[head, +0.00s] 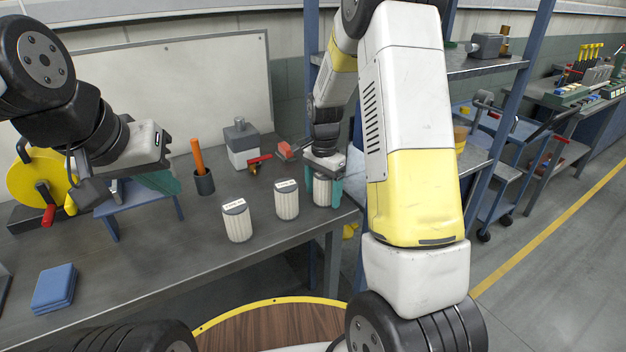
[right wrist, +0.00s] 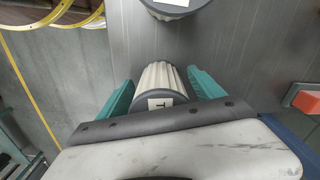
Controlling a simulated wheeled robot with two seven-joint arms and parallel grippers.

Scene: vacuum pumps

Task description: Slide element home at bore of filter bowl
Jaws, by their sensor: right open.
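Three pale ribbed filter elements with grey caps stand upright in a row on the bench in the head view: a near one (head: 237,224), a middle one (head: 287,203) and a far one (head: 321,193). My right gripper (head: 323,190) is open, its teal fingers on either side of the far element. In the right wrist view that element (right wrist: 160,78) stands between the open fingers (right wrist: 161,92), with its white label partly visible. My left gripper (head: 140,186) is open and empty above a small blue stand (head: 146,204). I cannot make out the filter bowl.
A dark cup (head: 204,183) holds an orange-handled tool. A grey block-shaped unit (head: 242,153) and a red-handled part (head: 258,160) stand behind the elements. A yellow reel (head: 38,181) and blue pads (head: 54,287) are at left. The bench (head: 150,268) front is mostly clear.

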